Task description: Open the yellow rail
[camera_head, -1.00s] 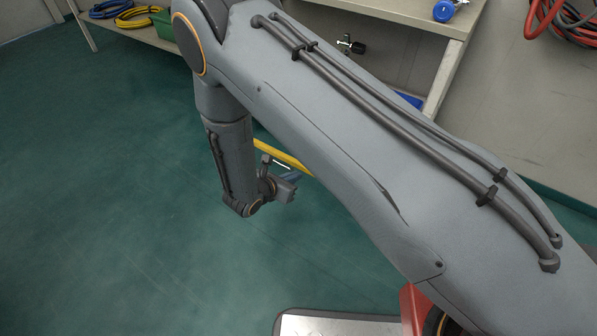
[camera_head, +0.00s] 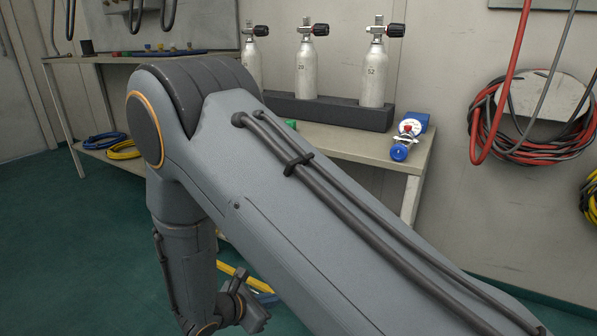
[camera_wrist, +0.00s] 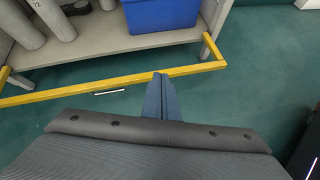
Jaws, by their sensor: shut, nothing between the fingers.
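The yellow rail (camera_wrist: 110,84) crosses the wrist view as a long straight bar low in front of the bench's lower shelf. At its right end a short side bar (camera_wrist: 216,46) runs back to a bench leg; another side bar shows at the far left. My gripper (camera_wrist: 160,76) is shut and empty, its blue fingers pointing at the rail. The fingertips overlap the rail's right half in the picture; I cannot tell whether they touch it. In the head view a piece of the yellow rail (camera_head: 232,270) shows beside my gripper (camera_head: 266,298); my arm hides the rest.
A blue bin (camera_wrist: 172,14) and grey cylinders (camera_wrist: 52,18) stand on the lower shelf (camera_wrist: 110,36). Silver bottles (camera_head: 306,70) and a blue regulator (camera_head: 405,140) are on the bench top. Coiled red hoses (camera_head: 530,110) hang on the right wall. The green floor (camera_head: 85,230) at left is clear.

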